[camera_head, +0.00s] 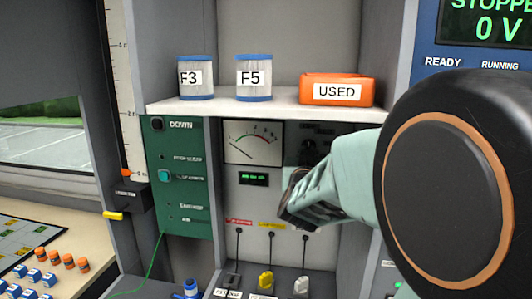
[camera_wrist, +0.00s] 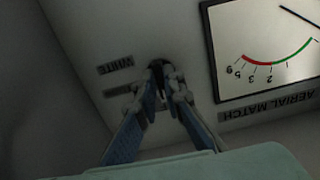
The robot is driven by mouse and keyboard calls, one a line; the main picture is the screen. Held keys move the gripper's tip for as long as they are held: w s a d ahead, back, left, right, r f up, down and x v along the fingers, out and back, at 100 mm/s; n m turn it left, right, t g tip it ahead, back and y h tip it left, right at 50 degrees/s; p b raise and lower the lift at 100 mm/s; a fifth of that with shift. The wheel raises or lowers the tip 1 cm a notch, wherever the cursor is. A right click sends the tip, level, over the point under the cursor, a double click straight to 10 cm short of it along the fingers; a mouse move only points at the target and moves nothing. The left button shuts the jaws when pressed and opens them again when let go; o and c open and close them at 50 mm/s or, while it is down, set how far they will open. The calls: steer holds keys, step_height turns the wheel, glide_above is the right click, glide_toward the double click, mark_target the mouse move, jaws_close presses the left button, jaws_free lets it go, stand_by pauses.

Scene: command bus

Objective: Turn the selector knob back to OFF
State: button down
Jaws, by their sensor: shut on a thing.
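In the wrist view, my gripper (camera_wrist: 162,88) has its two blue-backed fingers closed around a small dark knob (camera_wrist: 157,67) on the pale panel. The knob is mostly hidden between the fingertips, so I cannot tell which way it points. A label reading WHITE (camera_wrist: 116,64) sits beside it, with another, unreadable label near a finger. In the head view, my gripper (camera_head: 299,197) is at the panel right of the needle meter (camera_head: 253,142). My own arm and gripper hide much of that area, and I cannot make out the held knob clearly there.
Above, a shelf (camera_head: 270,108) holds filters F3 (camera_head: 195,78) and F5 (camera_head: 254,78) and an orange USED bin (camera_head: 337,90). A green control panel (camera_head: 180,180) stands left.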

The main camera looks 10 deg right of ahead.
stand_by(0.4)
steer(key=c, duration=2)
jaws_free()
steer(key=shift+c, duration=0.2)
